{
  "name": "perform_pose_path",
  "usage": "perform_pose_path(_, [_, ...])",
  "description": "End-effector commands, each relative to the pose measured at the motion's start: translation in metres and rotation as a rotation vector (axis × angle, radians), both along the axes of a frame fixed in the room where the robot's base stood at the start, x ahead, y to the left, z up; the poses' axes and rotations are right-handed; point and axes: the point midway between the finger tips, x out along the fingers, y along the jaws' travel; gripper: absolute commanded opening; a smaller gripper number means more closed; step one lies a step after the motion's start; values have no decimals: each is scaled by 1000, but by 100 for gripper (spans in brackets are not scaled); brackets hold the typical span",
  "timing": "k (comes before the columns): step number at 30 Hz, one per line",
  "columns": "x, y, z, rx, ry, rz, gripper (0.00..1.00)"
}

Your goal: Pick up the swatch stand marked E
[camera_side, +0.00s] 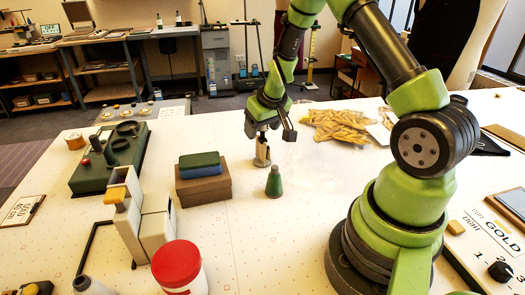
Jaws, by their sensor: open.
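My gripper (264,132) points down over the middle of the white table (315,195) and is open. A small beige upright piece with a brown base (262,158) stands directly below it, at or between the fingertips; I cannot tell whether they touch it. No letter E is readable on this piece or on any other, so I cannot tell which thing is the swatch stand marked E. A small dark green cone-shaped piece (274,183) stands just in front of the beige piece, apart from it.
A brown box (203,190) with green and blue cases on top stands left of the gripper. A red-lidded jar (178,268) and beige blocks (155,228) are at front left. Yellowish pieces in a clear bag (338,126) lie behind right. A green device (110,158) is far left.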

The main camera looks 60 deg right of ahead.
Motion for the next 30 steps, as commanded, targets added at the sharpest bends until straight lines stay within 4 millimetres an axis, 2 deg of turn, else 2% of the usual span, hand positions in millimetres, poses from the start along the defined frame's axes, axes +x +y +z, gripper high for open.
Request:
perform_pose_path(7, [1,0,-1,0,0,1,65])
perform_pose_path(15, [0,0,-1,0,0,1,3])
perform_pose_path(16, [0,0,-1,0,0,1,0])
perform_pose_path(25, [1,0,1,0,-2,0,0])
perform_pose_path(30, [2,0,17,-1,-7,3,0])
